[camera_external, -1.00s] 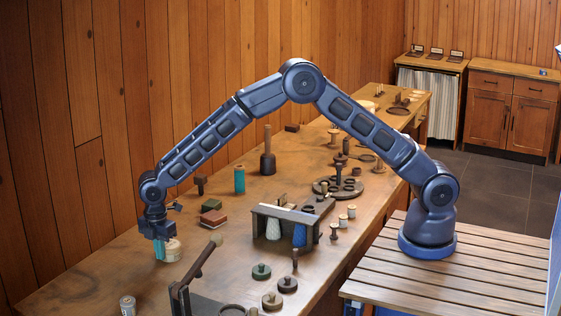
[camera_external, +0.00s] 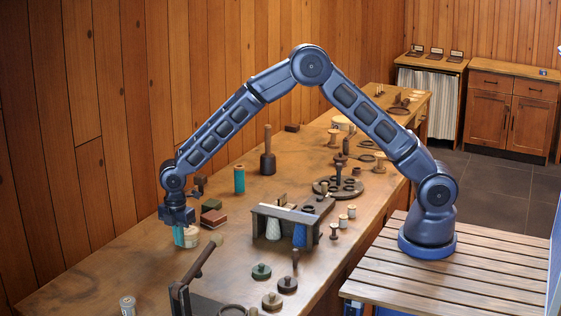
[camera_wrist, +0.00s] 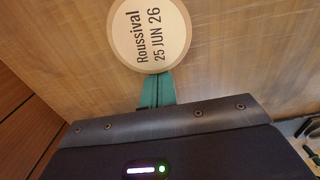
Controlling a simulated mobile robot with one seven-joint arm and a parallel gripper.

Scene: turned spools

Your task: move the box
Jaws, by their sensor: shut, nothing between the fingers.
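A round cream box (camera_external: 191,238) stands upright on the wooden bench, at the left in the external view. In the wrist view its lid (camera_wrist: 150,32) shows, printed "Roussival 25 JUN 26". My gripper (camera_external: 179,240) is low over the bench, pointing down, just left of the box. Its teal fingers (camera_wrist: 158,90) are shut together with nothing between them. In the wrist view they meet the lid's lower edge, at or against the box's side; whether they touch cannot be told for sure.
A red-brown block (camera_external: 213,219) and a green block (camera_external: 211,205) lie just behind the box. A dark lever with a round knob (camera_external: 215,240) stands close to its right. A dark rack with spools (camera_external: 286,226) is farther right. Bare bench (camera_external: 95,268) lies at front left.

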